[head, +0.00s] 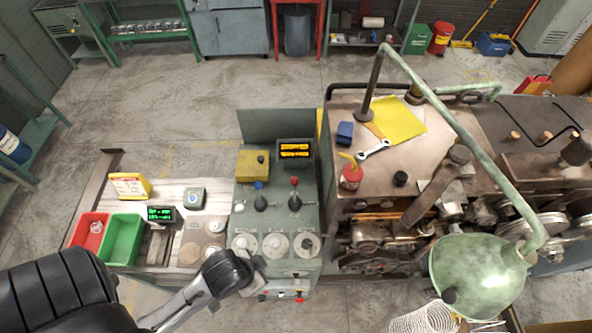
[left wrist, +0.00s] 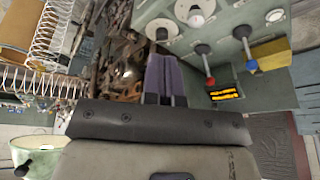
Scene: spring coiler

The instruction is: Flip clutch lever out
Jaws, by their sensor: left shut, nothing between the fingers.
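A green control cabinet (head: 278,222) stands in the middle of the head view. Its panel has a blue-knobbed lever (head: 259,190) and a red-knobbed lever (head: 294,186). Both levers also show in the left wrist view, the red one (left wrist: 207,68) left of the blue one (left wrist: 246,52). I cannot tell which lever is the clutch lever. My left gripper (head: 260,272) is at the cabinet's near edge, below the round dials. Its fingers (left wrist: 166,75) are together and empty, apart from both knobbed levers. My right gripper is not in view.
The coiler machine (head: 385,240) stands right of the cabinet, with a wrench (head: 374,150) and red oil can (head: 351,176) on top. A green lamp shade (head: 475,275) overhangs the front right. Red and green bins (head: 122,238) sit on the left bench.

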